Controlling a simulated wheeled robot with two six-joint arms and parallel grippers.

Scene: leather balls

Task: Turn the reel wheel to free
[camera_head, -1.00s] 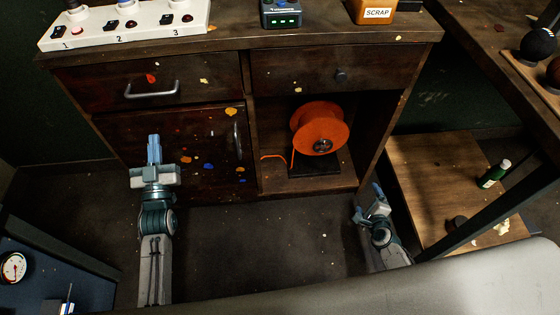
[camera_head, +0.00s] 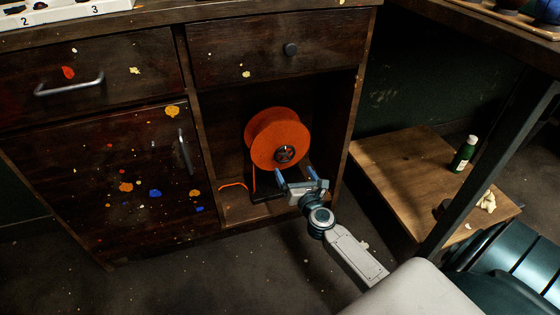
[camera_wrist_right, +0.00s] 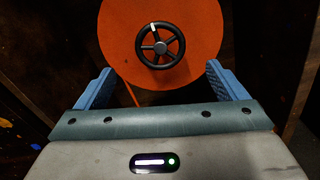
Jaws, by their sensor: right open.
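The orange reel (camera_head: 272,135) stands on a dark base in the open compartment of the wooden cabinet. Its small black spoked wheel (camera_head: 285,154) faces out at the reel's centre. In the right wrist view the wheel (camera_wrist_right: 160,46) shows one white spoke pointing up and slightly left, and the orange reel (camera_wrist_right: 118,32) fills the top. My right gripper (camera_head: 295,173) is open and empty, just below and in front of the wheel. In the wrist view its blue fingers (camera_wrist_right: 160,88) stand apart, below and to either side of the wheel. My left gripper is not in view.
The compartment (camera_head: 232,207) has side walls and a drawer (camera_head: 275,48) above. A closed door (camera_head: 105,180) with a handle is to the left. A low wooden shelf (camera_head: 390,165) holds a green bottle (camera_head: 463,154) at right. An orange strand (camera_head: 233,185) lies left of the reel.

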